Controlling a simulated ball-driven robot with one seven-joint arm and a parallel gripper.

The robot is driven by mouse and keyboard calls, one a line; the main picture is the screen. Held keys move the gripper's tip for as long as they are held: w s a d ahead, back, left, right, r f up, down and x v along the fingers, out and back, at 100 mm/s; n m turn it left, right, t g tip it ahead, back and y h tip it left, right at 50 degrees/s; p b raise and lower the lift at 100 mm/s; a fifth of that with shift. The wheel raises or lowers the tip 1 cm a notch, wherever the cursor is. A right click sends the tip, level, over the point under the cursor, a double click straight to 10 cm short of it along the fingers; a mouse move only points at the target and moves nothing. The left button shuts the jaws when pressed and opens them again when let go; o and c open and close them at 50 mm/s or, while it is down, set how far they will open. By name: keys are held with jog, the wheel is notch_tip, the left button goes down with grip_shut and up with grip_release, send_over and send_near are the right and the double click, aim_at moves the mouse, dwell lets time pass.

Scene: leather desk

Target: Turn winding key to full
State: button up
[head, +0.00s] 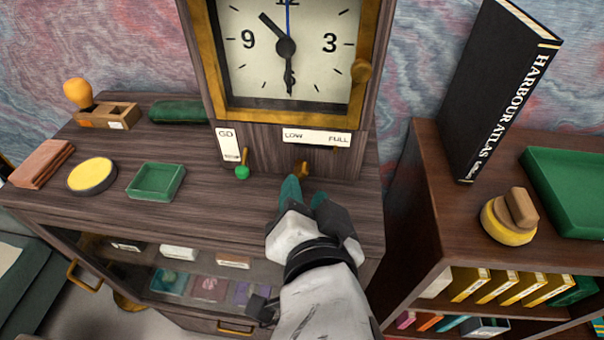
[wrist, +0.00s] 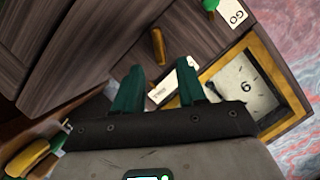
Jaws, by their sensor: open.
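The winding key (head: 303,168) is a small brass-orange piece at the base of the wooden clock (head: 283,115), below the white LOW–FULL label (head: 316,137). My gripper (head: 305,190) has teal fingers and is open just in front of the key, partly covering the area below it. In the wrist view the key (wrist: 158,45) lies beyond and between the two spread fingertips (wrist: 161,72), apart from them. Nothing is held. The label (wrist: 172,84) shows partly between the fingers. How far the key is turned I cannot tell.
A green knob (head: 242,172) under the GO label (head: 228,145) is left of the key. A green tray (head: 156,181), a yellow-topped round tin (head: 92,176) and a wooden block (head: 108,117) stand on the left cabinet top. A bookcase with a black book (head: 495,90) is at right.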

aim_at(302, 178)
jog(key=shift+x, duration=2.35)
grip_shut()
